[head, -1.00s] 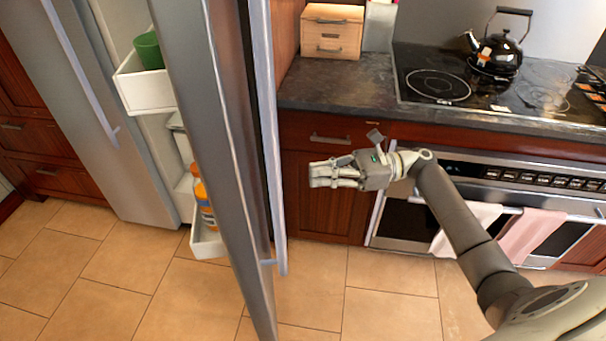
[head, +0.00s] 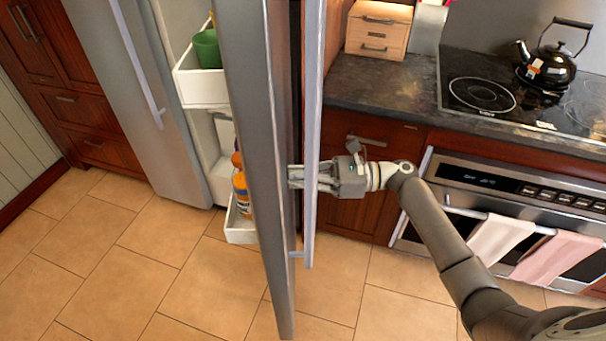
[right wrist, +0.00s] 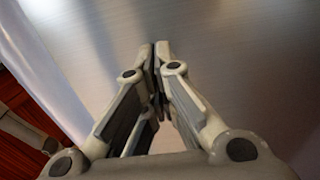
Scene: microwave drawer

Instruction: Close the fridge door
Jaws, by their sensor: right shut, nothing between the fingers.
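The fridge door (head: 262,150) is steel and stands wide open, seen nearly edge-on in the head view. Its long vertical handle (head: 314,130) is on the outer, right side. Its inner side carries white shelves (head: 203,88). My right gripper (head: 293,177) is shut and empty, at the door's outer face, with its fingers passing behind the handle bar in the picture. In the right wrist view the closed fingertips (right wrist: 161,48) point at the brushed steel face (right wrist: 235,60); whether they touch it I cannot tell. My left gripper is not in view.
A green cup (head: 207,49) and bottles (head: 241,190) sit on the door shelves. The other fridge door (head: 150,120) is at the left. The counter (head: 385,85), stove and oven are at the right. Tiled floor (head: 150,270) between the doors is clear.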

